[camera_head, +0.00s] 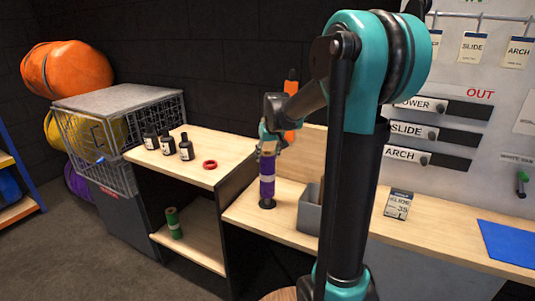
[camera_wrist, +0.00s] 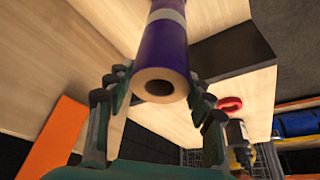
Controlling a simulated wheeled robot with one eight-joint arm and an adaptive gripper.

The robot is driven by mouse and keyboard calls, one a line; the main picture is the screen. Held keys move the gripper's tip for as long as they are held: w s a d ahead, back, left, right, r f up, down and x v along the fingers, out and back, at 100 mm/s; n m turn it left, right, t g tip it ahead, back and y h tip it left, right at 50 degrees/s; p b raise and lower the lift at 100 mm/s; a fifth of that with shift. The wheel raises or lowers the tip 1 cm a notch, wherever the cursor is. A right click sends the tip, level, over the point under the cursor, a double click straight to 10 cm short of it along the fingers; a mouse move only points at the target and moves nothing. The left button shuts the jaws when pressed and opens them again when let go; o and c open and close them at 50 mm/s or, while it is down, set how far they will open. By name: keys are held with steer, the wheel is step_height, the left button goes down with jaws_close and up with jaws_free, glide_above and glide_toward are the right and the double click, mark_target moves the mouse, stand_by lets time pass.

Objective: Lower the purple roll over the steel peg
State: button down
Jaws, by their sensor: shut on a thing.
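The purple roll (camera_head: 267,187), with a pale band around its middle, stands upright at the left part of the workbench. My gripper (camera_head: 268,145) is above it and shut on its upper end. In the wrist view, the purple roll (camera_wrist: 162,52) lies between the two fingers of my gripper (camera_wrist: 160,85), its open cardboard core facing the camera. A dark round base (camera_head: 267,203) is directly below the roll in the head view. The steel peg itself is not visible. I cannot tell whether the roll is around it or touching the base.
A grey bin (camera_head: 308,218) stands close to the right of the roll. Several dark bottles (camera_head: 168,145) and a red ring (camera_head: 210,164) are on the higher shelf unit at left. A green roll (camera_head: 174,222) stands on its lower shelf. A price card (camera_head: 398,204) lies farther right.

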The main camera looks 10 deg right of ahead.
mark_target(267, 164)
steer(key=shift+f, duration=2.3)
stand_by(0.6)
steer(key=c, duration=0.5)
jaws_free()
steer(key=shift+c, duration=0.2)
steer(key=v, duration=1.2)
